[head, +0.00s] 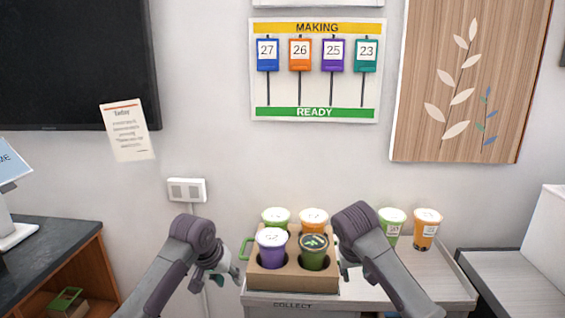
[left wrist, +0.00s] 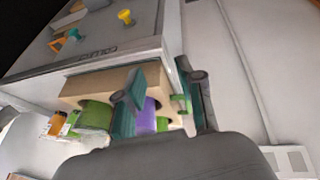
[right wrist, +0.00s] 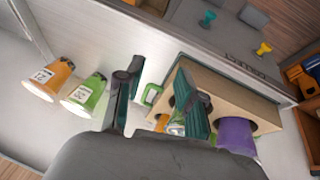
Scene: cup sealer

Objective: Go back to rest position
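The brown cup carrier (head: 292,279) stands on the collect counter. It holds a purple cup (head: 271,248), a green cup with a dark lid (head: 313,252), another green cup (head: 276,216) and an orange cup (head: 313,220). My left gripper (head: 228,275) is open and empty beside the carrier's left green handle (head: 244,248); its spread fingers show in the left wrist view (left wrist: 162,95). My right gripper (right wrist: 158,95) is open, its fingers apart around or near the right green handle (right wrist: 152,95). In the head view my right arm hides those fingers.
A green cup (head: 391,226) and an orange cup (head: 426,230) stand on the counter (head: 445,282) to the right. The wall with the order board (head: 315,70) is behind. A dark-topped cabinet (head: 50,255) stands at left, a grey surface (head: 515,282) at right.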

